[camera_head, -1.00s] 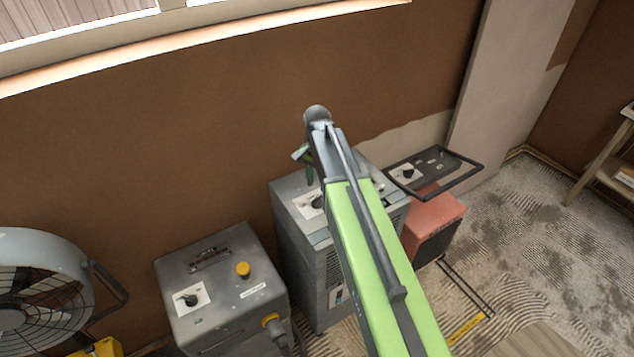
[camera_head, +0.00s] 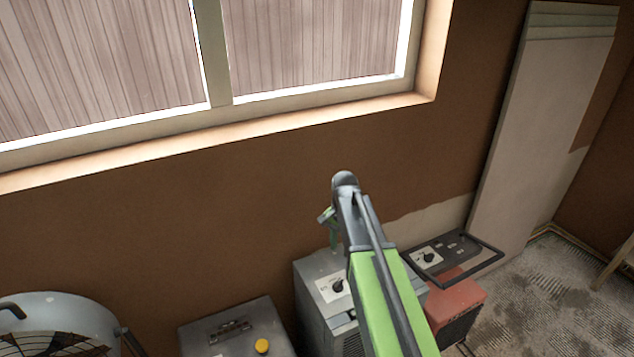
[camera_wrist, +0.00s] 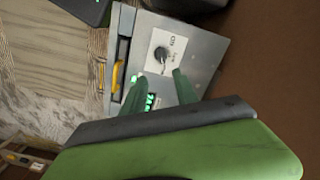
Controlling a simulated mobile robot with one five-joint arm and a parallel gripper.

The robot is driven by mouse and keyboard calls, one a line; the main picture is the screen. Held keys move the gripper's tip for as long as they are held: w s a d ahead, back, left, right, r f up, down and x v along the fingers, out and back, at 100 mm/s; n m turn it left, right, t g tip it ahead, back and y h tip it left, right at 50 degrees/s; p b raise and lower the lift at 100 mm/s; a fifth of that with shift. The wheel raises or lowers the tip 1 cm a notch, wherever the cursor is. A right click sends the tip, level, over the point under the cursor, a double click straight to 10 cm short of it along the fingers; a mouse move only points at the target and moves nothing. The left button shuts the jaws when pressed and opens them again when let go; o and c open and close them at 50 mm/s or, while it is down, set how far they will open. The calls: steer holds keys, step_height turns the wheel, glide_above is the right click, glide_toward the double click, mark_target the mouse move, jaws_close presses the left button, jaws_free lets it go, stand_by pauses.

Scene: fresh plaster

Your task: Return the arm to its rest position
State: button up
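My arm, with a green link and a dark grey wrist (camera_head: 350,205), reaches up from the bottom of the head view. My gripper (camera_head: 332,238) hangs at its far end, partly hidden by the wrist, in front of the brown wall and above a grey machine (camera_head: 320,295). In the wrist view, the two green fingers of my gripper (camera_wrist: 158,80) stand apart with nothing visible between them. Beyond them is the grey machine's top (camera_wrist: 205,55), with a dark knob (camera_wrist: 161,54) on a white plate and a lit green display.
A grey box with a yellow button (camera_head: 262,346) and a large fan (camera_head: 55,325) stand at left. A red machine (camera_head: 457,305) with a black-framed panel (camera_head: 450,255) stands at right. The window (camera_head: 300,50) and brown wall are behind. Rough floor lies open at right.

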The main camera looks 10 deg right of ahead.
steer(key=s+f+n+b, duration=0.1)
steer(key=s+f+b, duration=0.3)
steer(key=f+b, duration=0.1)
steer(key=s+f+n+b, duration=0.1)
steer(key=s+f+b, duration=0.2)
steer(key=f+b, duration=0.2)
steer(key=s+a+f+n+b, duration=0.1)
steer(key=s+f+b, duration=0.3)
steer(key=f+b, duration=0.1)
steer(key=shift+s+f+n, duration=0.1)
steer(key=shift+s+n, duration=0.2)
steer(key=shift+n, duration=0.1)
steer(key=s+n, duration=0.1)
steer(key=s+r+n, duration=0.1)
steer(key=n, duration=0.1)
steer(key=shift+s+p, duration=0.35)
steer(key=shift+s, duration=0.05)
steer(key=shift+w+n, duration=0.15)
steer(key=shift+n, duration=0.75)
